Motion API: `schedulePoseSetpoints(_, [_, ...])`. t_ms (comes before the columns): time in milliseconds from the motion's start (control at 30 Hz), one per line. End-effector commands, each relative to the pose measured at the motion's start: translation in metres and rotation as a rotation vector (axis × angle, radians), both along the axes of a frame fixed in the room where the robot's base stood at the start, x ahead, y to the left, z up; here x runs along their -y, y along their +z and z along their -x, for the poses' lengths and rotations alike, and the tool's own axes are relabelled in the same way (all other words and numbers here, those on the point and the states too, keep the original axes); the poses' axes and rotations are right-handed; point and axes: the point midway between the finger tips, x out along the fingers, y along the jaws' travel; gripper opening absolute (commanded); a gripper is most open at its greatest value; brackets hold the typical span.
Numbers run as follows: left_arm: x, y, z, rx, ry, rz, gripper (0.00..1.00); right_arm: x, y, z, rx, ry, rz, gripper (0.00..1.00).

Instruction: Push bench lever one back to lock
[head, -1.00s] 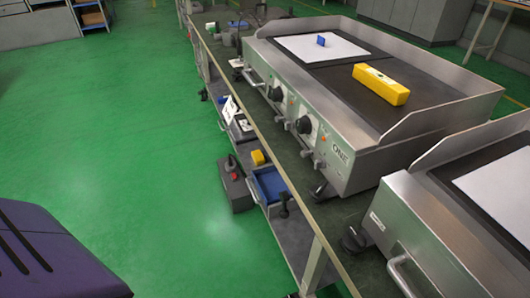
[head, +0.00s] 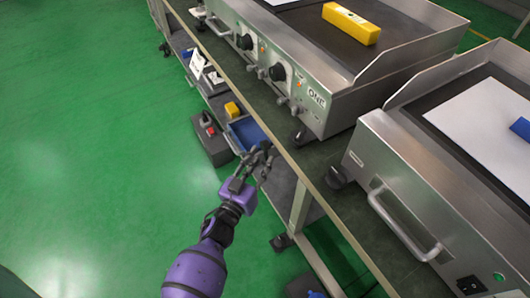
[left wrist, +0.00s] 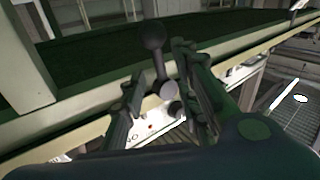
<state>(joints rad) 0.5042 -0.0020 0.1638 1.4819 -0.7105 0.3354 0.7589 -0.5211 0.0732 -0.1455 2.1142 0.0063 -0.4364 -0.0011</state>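The bench lever (left wrist: 153,38), a dark ball knob on a thin shaft, stands between the fingers of my left gripper (left wrist: 158,90) in the left wrist view. The fingers are open on either side of the shaft; I cannot tell whether they touch it. In the head view my left gripper (head: 254,167) is at the bench's front edge, beside the blue drawer, and the dark lever is hard to tell from the fingers. My right gripper is out of view.
The workbench edge (head: 310,187) runs diagonally past the gripper. Two steel griddles stand on it, one with knobs (head: 278,72) and one with a handle (head: 405,225). A blue drawer (head: 245,133) and a dark box (head: 208,142) are below. Green floor at left is clear.

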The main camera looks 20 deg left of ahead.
Motion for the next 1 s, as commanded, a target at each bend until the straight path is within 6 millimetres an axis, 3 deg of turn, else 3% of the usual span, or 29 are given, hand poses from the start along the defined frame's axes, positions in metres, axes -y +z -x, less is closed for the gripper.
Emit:
schedulePoseSetpoints(233, [0.006,-0.001,-0.034,-0.001,0.001,-0.001,0.29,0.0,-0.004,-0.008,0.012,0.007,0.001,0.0])
schedulePoseSetpoints(600, [0.007,0.0,-0.041,-0.001,0.001,-0.001,0.29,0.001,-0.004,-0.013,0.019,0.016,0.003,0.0])
schedulePoseSetpoints(833, [0.008,0.0,-0.041,-0.001,0.001,0.0,0.01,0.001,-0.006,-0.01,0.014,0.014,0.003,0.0])
schedulePoseSetpoints(1000, [0.008,0.0,-0.041,-0.001,0.0,0.001,0.0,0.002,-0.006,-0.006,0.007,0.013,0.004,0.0])
